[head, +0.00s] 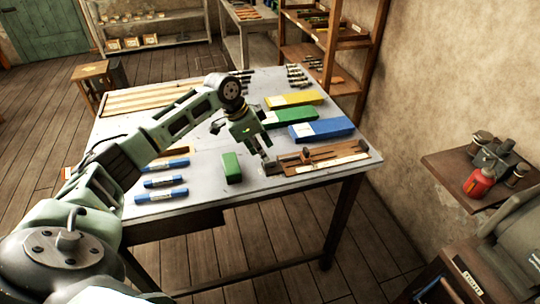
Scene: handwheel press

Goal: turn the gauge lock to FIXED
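A wooden gauge (322,158) with a slotted board and a pale rule edge lies at the table's front right corner. A small dark part (306,154) stands up on its middle; I cannot tell whether this is the gauge lock, and no FIXED marking is readable. My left gripper (264,158) points down beside the gauge's left end, near a dark metal piece (273,168) there. Its fingers are small and dark, so I cannot tell whether they are open or touching anything. My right gripper is not in view.
A small green block (231,167) stands just left of the gripper. Yellow (293,99), green (291,116) and blue (321,130) boxes lie behind the gauge. A wooden rack (340,50) stands behind the table.

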